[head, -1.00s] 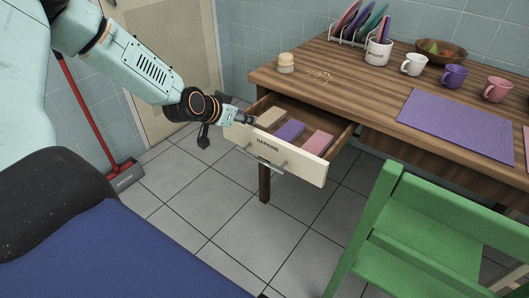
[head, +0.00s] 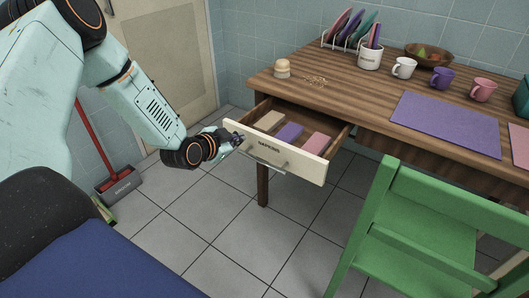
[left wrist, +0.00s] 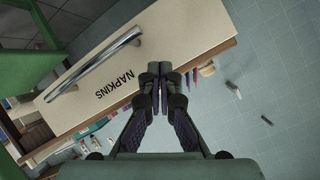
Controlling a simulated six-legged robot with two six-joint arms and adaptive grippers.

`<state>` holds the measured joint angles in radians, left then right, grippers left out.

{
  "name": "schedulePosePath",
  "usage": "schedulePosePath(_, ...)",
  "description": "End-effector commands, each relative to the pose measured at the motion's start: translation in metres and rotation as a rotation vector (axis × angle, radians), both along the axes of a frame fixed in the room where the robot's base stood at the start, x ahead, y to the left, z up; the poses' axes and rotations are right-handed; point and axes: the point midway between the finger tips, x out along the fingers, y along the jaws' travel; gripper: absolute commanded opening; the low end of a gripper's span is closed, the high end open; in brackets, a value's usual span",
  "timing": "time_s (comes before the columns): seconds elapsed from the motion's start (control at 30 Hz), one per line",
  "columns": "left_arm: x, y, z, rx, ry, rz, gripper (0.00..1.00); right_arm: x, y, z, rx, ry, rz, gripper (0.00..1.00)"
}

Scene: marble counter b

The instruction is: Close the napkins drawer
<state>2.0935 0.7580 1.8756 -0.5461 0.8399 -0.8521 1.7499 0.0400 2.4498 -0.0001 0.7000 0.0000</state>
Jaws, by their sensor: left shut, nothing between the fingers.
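The napkins drawer (head: 310,166) stands open under the wooden table, with its white front labelled NAPKINS and a metal bar handle (head: 263,160). Folded tan, purple and pink napkins (head: 290,132) lie inside. My left gripper (head: 238,140) is shut and empty at the left end of the drawer front, on its outer side. In the left wrist view, the shut fingertips (left wrist: 160,72) overlap the edge of the drawer front (left wrist: 180,30), beside the label; I cannot tell whether they touch it. The handle (left wrist: 95,65) is clear of the fingers. My right gripper is not in view.
A green chair (head: 415,230) stands right of the drawer, in front of the table. The tabletop (head: 350,97) holds mugs, a purple placemat (head: 445,122), a plate rack and a bowl. A red-handled broom and dustpan (head: 120,186) stand left. Tiled floor below the drawer is open.

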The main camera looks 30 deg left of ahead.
Motion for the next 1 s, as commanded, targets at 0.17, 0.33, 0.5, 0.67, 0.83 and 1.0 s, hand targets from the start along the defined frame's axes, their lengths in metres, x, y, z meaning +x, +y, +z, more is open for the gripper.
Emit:
schedulePosePath(0.17,-0.012,-0.011,-0.011,0.156,-0.06,-0.074,0.0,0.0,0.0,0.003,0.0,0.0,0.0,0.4)
schedulePosePath(0.33,-0.033,-0.03,-0.021,0.373,-0.154,-0.167,0.0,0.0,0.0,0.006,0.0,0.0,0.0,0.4)
schedulePosePath(0.5,-0.069,-0.054,-0.028,0.633,-0.279,-0.258,0.0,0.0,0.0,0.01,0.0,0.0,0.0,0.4)
schedulePosePath(0.67,-0.103,-0.073,-0.027,0.833,-0.384,-0.297,0.0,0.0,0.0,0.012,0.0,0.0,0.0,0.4)
schedulePosePath(0.83,-0.123,-0.083,-0.023,0.944,-0.443,-0.301,0.0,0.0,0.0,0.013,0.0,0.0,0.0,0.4)
schedulePosePath(1.0,-0.118,-0.085,-0.022,0.968,-0.459,-0.299,0.0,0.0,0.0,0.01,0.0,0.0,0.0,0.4)
